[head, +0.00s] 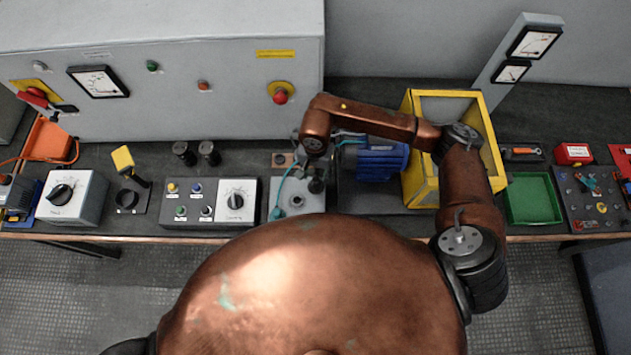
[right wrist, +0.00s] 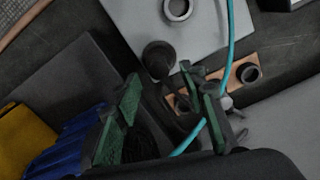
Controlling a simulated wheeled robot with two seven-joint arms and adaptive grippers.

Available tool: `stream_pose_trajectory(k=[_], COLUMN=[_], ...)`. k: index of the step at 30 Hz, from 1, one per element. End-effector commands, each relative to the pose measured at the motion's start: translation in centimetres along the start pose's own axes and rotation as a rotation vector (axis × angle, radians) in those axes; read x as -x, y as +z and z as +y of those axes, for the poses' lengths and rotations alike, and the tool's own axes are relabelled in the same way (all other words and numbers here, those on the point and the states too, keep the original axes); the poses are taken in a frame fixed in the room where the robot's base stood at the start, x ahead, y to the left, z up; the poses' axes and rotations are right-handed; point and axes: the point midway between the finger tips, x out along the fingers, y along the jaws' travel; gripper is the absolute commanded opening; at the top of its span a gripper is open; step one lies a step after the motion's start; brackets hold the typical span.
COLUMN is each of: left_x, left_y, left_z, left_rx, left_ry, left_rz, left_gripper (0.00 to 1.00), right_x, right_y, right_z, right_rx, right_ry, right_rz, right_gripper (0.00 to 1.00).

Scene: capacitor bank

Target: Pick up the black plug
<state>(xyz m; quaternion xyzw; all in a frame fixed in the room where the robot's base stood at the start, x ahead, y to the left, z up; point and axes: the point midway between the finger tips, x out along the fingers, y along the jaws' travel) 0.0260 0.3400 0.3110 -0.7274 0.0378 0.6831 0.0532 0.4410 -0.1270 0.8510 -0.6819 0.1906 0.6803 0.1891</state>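A black plug (right wrist: 158,58) with a rounded end shows in the right wrist view, at the edge of a light grey plate (right wrist: 130,22) with a round metal ring. My right gripper (right wrist: 160,76) is open, its green-padded fingers apart on either side, with the plug's end just ahead of the gap between the tips. I cannot tell whether either pad touches it. In the head view, my right gripper (head: 316,178) points down over the right side of the same grey plate, and the plug is hard to make out from the dark fingers. My left gripper is not in view.
A teal cable (right wrist: 230,45) runs close by the right finger. A copper strip (right wrist: 240,72) lies beyond it. A blue motor (head: 378,160) and a yellow-framed box (head: 412,190) stand right of the gripper. A switch panel (head: 208,203) lies left; a grey cabinet (head: 200,95) stands behind.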

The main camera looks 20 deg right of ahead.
Motion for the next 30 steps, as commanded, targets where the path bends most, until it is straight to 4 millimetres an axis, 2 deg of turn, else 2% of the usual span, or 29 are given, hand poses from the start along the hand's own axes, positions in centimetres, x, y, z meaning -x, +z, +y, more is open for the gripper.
stream_pose_trajectory(k=[7, 17, 30], left_x=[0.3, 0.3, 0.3], left_y=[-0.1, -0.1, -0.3], left_z=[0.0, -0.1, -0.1], left_rx=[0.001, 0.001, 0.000], left_ry=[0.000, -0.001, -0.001], left_rz=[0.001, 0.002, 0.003], left_gripper=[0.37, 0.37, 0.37], right_x=[-3.6, -4.2, -4.2], right_y=[0.0, 0.0, 0.0], right_z=[0.1, -0.1, -0.1], right_rx=[-0.001, 0.003, 0.003], right_ry=[0.000, -0.002, -0.001], right_rz=[-0.005, -0.002, -0.003], right_gripper=[0.38, 0.37, 0.07])
